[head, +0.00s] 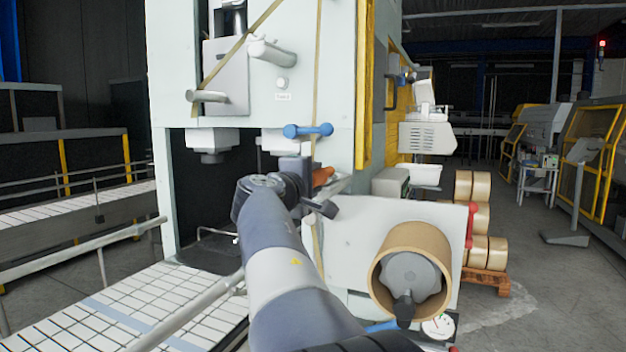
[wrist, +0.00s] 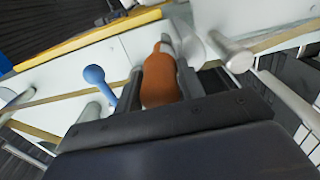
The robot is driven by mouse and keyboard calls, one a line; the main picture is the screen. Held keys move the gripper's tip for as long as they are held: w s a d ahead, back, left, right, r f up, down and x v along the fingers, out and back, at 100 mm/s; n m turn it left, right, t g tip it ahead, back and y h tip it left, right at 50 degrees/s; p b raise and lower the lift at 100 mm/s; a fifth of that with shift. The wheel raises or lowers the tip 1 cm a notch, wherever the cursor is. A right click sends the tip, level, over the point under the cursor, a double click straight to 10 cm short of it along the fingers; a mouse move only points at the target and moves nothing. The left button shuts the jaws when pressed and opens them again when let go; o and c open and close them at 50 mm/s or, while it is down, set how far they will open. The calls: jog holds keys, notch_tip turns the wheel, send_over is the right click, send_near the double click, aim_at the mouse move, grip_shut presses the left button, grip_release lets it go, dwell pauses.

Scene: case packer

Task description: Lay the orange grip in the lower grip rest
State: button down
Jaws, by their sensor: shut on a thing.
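The orange grip (wrist: 160,82) is between the two dark fingers of my gripper (wrist: 160,88) in the wrist view, its narrow neck pointing away from the palm. My gripper is shut on it. In the head view my gripper (head: 308,178) is in front of the pale machine, and a little of the orange grip (head: 323,176) shows there. A pale metal part lies just beyond the grip's neck in the wrist view; I cannot tell if they touch. I cannot pick out the lower grip rest for certain; my arm and gripper hide part of the machine front.
A blue handle (head: 308,131) sticks out just above my gripper; it also shows in the wrist view (wrist: 95,78). Grey rollers (head: 271,53) project higher up. A brown tape roll (head: 410,270) is at lower right. A white-tiled conveyor (head: 125,310) runs at lower left.

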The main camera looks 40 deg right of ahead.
jog(key=shift+r+p, duration=1.15)
jog(key=shift+r, duration=0.4)
jog(key=shift+s+a+f+b, duration=0.1)
jog(key=shift+s+a+b, duration=0.1)
jog(key=shift+a+b, duration=0.3)
jog(key=b+v, duration=0.2)
jog(key=v, duration=0.7)
jog(key=shift+b, duration=0.3)
